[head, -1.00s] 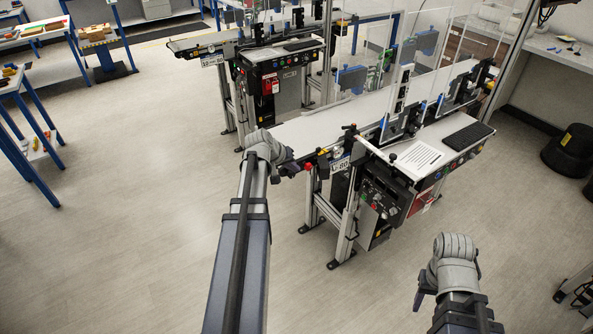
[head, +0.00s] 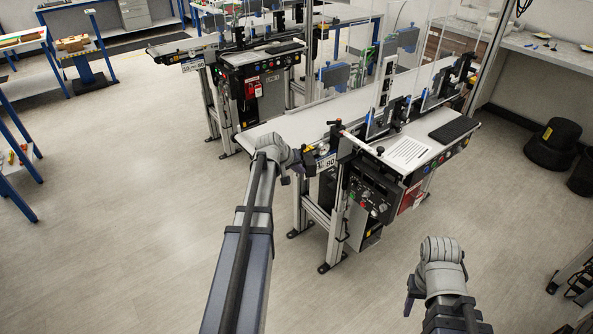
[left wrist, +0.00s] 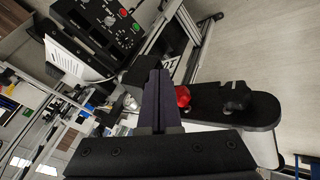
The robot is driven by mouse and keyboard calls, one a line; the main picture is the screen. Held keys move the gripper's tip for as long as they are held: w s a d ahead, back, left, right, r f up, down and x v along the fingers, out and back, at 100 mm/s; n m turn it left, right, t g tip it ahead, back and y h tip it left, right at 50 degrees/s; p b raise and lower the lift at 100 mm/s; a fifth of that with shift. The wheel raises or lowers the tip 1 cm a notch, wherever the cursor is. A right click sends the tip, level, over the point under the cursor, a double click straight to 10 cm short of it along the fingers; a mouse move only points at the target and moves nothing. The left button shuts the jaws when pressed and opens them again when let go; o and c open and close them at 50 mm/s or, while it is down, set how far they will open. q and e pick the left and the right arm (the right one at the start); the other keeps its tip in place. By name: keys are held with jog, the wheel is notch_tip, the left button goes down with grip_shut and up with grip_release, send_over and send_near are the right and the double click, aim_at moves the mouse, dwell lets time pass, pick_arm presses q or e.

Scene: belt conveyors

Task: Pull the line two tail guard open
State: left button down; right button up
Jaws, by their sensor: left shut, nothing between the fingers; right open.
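The near conveyor (head: 340,107) carries a label plate (head: 326,162), whose digits look like 02 in the left wrist view (left wrist: 170,62). My left gripper (head: 288,174) is at the conveyor's near-left end and hides part of it. In the left wrist view its fingers (left wrist: 158,98) are shut and empty, over the conveyor's edge. A black rounded end plate (left wrist: 250,110) with a red knob (left wrist: 183,96) and a dark knob lies right beside them. I cannot tell which part is the tail guard. My right gripper (head: 409,300) is open, low over the floor, away from the conveyor.
A control box (head: 370,195) hangs under the conveyor's near side. A printed sheet (head: 408,152) and black pad (head: 454,130) lie on its ledge. Clear panels stand along it. Another conveyor (head: 262,56) is behind.

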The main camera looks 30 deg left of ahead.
pick_arm(q)
jog(key=shift+w+d, duration=0.7)
jog(key=shift+d, duration=0.35)
jog(key=shift+s, duration=0.1)
